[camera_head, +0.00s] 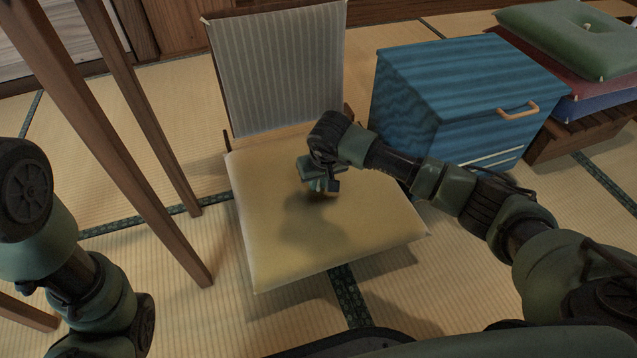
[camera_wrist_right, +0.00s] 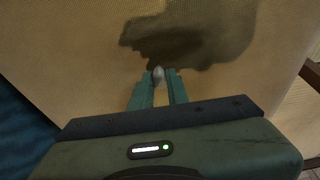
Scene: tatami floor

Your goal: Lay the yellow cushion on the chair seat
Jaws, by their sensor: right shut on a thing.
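The yellow cushion (camera_head: 270,235) lies flat over the seat area of the legless-looking chair, whose grey striped backrest (camera_head: 280,65) stands behind it. A brown strip of the chair shows between backrest and cushion. The cushion covers the seat, and I cannot tell whether it touches it. My right gripper (camera_head: 323,186) points down at the cushion's middle. In the right wrist view its fingers (camera_wrist_right: 158,88) are shut on a small pale knob at the centre of the cushion (camera_wrist_right: 70,50). My left arm shows at the left edge, but its gripper is not visible.
A blue striped box (camera_head: 450,90) with a wooden handle stands right of the chair. Behind it, a green cushion (camera_head: 560,40) tops a stack with red and blue ones on a wooden base. Wooden table legs (camera_head: 150,140) stand at the left. Tatami is open in front.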

